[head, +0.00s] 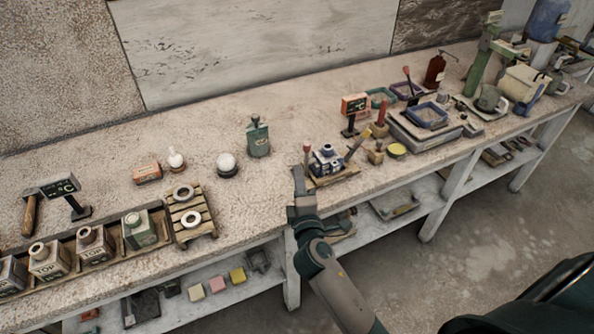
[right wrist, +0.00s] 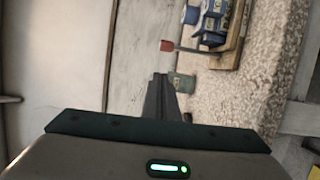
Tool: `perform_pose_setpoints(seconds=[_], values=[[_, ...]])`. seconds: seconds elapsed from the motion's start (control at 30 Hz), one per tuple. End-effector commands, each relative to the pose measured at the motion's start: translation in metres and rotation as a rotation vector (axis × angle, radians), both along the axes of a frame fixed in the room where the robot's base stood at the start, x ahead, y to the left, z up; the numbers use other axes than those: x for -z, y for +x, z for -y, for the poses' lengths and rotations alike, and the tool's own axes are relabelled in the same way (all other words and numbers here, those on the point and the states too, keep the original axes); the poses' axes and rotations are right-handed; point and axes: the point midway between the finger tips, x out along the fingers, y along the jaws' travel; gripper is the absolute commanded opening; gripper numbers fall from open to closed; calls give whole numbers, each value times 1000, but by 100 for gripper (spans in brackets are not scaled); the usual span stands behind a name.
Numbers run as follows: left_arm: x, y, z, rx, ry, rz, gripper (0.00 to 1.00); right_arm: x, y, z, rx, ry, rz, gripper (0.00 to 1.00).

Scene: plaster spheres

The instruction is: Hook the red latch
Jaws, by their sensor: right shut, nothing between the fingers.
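The red latch (head: 306,149) is a thin lever with a red tip, at the left end of a small wooden board (head: 340,176) that carries a blue-and-white device (head: 327,160). In the right wrist view, its red tip (right wrist: 167,46) sits on a thin rod running to the board (right wrist: 232,45). My right gripper (head: 298,174) is shut and empty, at the table's front edge just in front of and left of the latch. In the wrist view its closed fingers (right wrist: 161,88) point towards the red tip, with a visible gap. My left gripper is not in view.
A green canister (head: 258,138) stands behind and left of the gripper; a greenish item (right wrist: 183,83) shows beside the fingers in the wrist view. A small sign (head: 355,105), trays and tools crowd the right. Boxes and a wooden pallet (head: 207,232) lie left.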

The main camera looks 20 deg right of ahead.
Motion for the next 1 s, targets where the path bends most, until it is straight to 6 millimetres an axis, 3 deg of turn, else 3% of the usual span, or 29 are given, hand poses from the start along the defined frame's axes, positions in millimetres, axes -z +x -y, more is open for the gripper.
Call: perform_pose_setpoints(seconds=[0.2,0.4,1.0], values=[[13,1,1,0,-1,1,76,2,-33,-9,-1,1,0,0],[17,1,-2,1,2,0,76,0,-49,-14,0,1,0,0],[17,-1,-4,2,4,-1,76,-1,-52,-15,0,1,0,0]])
